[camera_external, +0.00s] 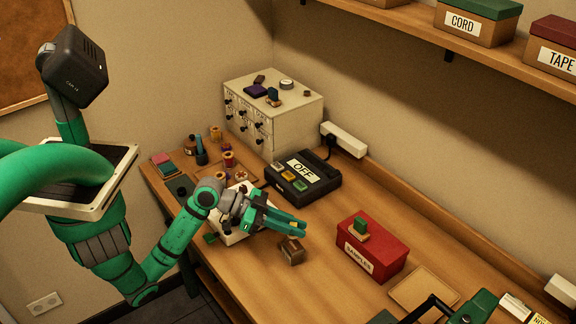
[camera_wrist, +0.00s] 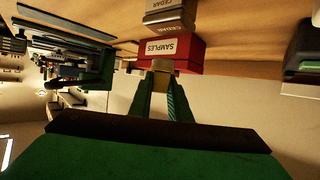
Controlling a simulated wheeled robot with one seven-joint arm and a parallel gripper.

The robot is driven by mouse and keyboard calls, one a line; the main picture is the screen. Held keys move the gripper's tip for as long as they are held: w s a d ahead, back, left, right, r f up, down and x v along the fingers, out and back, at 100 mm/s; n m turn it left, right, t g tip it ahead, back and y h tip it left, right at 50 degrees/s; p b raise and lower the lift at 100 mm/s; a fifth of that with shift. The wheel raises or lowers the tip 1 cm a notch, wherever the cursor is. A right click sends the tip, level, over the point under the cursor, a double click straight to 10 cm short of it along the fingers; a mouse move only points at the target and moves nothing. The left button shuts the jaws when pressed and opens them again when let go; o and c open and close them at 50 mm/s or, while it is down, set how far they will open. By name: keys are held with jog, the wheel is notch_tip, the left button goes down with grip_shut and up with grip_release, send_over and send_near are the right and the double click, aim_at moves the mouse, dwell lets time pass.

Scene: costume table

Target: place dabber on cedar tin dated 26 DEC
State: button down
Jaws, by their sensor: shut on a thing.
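My gripper (camera_external: 303,229) is above the table and in front of the red box. In the wrist view its two fingers (camera_wrist: 167,92) are shut on a small tan-brown piece, seemingly the dabber (camera_wrist: 161,78). The dabber cannot be made out in the external view. A small brown tin (camera_external: 291,251) stands on the table just below and in front of the fingertips. It also shows in the wrist view (camera_wrist: 170,16), where its labels read CEDAR. No date can be read on it.
A red SAMPLES box (camera_external: 384,248) with a green block on top stands right of the tin. A dark device marked OFF (camera_external: 318,184) and a drawer cabinet (camera_external: 293,119) stand behind. A shallow wooden tray (camera_external: 425,290) is at right. Table between tin and red box is clear.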

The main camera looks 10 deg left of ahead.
aim_at(295, 237)
jog(key=shift+a+f, duration=0.1)
jog(key=shift+f, duration=1.9)
jog(key=shift+f, duration=0.1)
jog(key=c, duration=1.7)
grip_release()
jog(key=shift+o, duration=0.2)
jog(key=v, duration=1.1)
jog(key=shift+a+r, duration=0.2)
jog(key=shift+a, duration=0.15)
jog(key=shift+w, duration=0.15)
